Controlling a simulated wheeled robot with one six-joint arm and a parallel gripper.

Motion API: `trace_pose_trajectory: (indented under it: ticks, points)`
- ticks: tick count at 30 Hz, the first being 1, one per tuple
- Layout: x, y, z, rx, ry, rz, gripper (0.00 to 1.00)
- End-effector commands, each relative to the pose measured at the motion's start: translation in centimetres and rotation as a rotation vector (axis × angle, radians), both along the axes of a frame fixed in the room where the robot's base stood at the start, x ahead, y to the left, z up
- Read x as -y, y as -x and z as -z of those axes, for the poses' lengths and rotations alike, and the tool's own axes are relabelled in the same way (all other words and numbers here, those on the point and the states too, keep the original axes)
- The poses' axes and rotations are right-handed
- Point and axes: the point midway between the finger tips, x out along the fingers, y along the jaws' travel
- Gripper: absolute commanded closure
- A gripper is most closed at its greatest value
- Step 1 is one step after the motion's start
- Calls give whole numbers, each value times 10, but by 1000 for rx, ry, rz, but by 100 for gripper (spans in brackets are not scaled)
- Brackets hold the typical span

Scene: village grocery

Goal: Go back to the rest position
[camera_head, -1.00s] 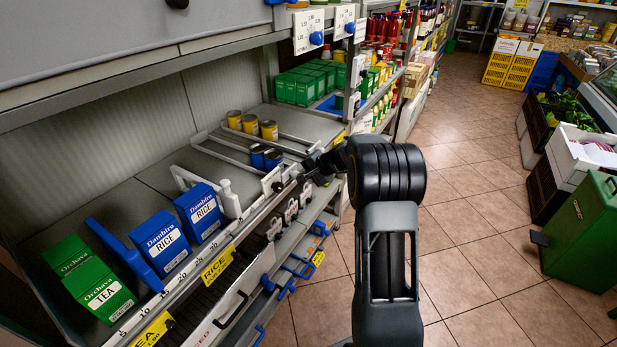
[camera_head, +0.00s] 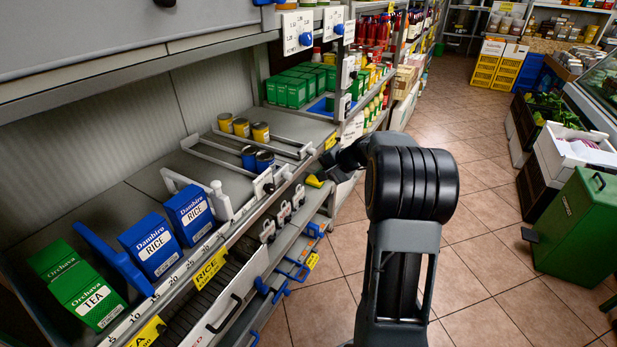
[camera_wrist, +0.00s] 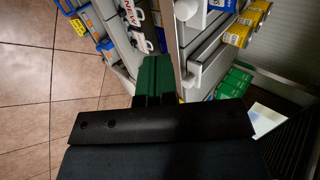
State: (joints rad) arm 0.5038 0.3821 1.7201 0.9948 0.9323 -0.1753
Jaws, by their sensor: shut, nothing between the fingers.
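My gripper (camera_wrist: 153,78) shows in the wrist view as dark green fingers close together, shut and empty. The arm stands over the tiled aisle, right of the shelf.
The shelf holds blue rice boxes (camera_head: 151,246), a green tea box (camera_head: 78,286), yellow cans (camera_head: 241,127) and blue cans (camera_head: 265,160). A white-fronted drawer (camera_head: 235,312) is below. The tiled aisle (camera_head: 480,240) is free, with a green bin (camera_head: 580,225) at right.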

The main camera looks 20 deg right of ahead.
Motion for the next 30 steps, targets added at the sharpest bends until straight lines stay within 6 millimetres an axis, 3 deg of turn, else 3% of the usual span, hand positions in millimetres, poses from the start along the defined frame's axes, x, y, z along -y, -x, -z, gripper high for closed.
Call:
trace_pose_trajectory:
  ticks: [9,14,17,20,22,26,30]
  points:
    - [14,19,-23,0,1,-2,100]
    - [15,21,-25,-3,-3,3,100]
    - [16,27,-14,-44,19,-1,100]
    - [14,49,9,-130,59,-24,100]
    - [3,76,11,-200,130,-74,100]
    - [-37,132,-16,-294,315,-233,100]
    - [-75,187,-57,-320,528,-414,100]
